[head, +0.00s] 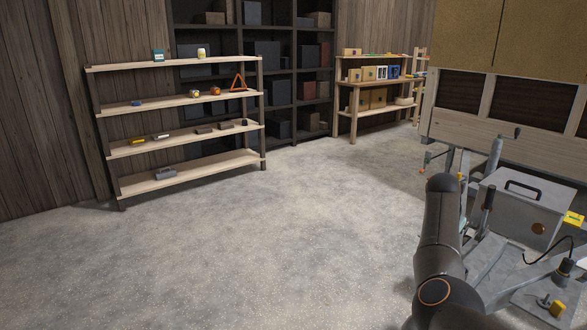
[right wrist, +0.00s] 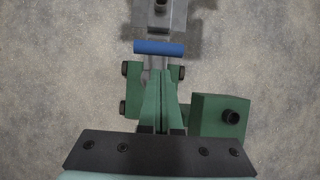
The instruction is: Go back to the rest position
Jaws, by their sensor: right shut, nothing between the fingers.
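My right arm (head: 437,240) reaches in from the lower right in the head view, in front of the trailer's drawbar. Its gripper cannot be made out there. In the right wrist view my right gripper (right wrist: 161,76) has green fingers closed together, with nothing between them. Just beyond the fingertips is a blue cylindrical bar (right wrist: 158,48) by a grey metal part (right wrist: 158,16) with a dark bolt. I cannot tell whether the fingertips touch it. My left gripper is not in view.
The trailer (head: 470,130) and a grey metal box (head: 522,207) with a black handle stand at the right. A shelf rack (head: 185,109) stands at the back left, and smaller shelves (head: 375,113) at the back. The concrete floor (head: 230,250) between is clear.

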